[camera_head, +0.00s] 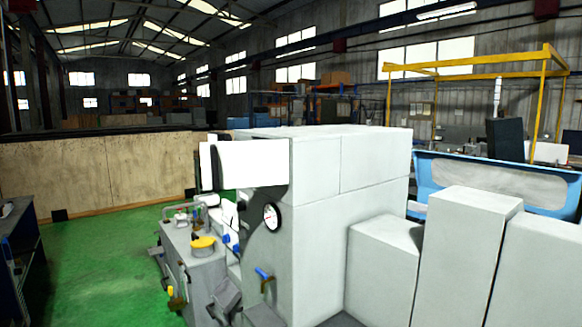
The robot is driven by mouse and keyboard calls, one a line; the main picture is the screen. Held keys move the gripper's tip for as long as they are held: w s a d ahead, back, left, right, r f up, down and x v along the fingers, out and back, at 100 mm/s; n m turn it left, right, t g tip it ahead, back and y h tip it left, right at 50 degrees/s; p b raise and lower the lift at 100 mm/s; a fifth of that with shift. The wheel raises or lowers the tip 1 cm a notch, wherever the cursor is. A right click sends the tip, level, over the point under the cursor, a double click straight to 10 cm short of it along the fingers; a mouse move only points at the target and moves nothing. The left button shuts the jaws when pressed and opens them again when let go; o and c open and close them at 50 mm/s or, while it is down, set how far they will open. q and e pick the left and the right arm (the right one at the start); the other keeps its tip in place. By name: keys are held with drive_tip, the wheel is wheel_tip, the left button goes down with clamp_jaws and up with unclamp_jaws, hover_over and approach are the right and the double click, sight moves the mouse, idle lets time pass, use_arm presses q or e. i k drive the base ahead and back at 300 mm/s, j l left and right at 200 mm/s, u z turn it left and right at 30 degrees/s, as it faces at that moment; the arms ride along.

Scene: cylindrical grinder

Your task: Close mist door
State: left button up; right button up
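The cylindrical grinder (349,209) fills the middle and right, a light grey boxy machine. A white flat panel (252,163) juts from its upper left side. I cannot tell whether this panel is the mist door, or whether the door is open or shut. A round dial (271,217) and a blue-handled lever (264,275) are on the grinder's grey curved side. Neither of my grippers is in view.
A lower grey unit with a yellow knob (203,243) stands at the grinder's left. Grey blocks (465,252) stand at right. The green floor (107,270) is clear at left, before a low tan wall (100,170). A dark cabinet (22,262) stands at far left.

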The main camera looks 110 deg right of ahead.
sight(236, 165)
drive_tip(key=z, duration=3.35)
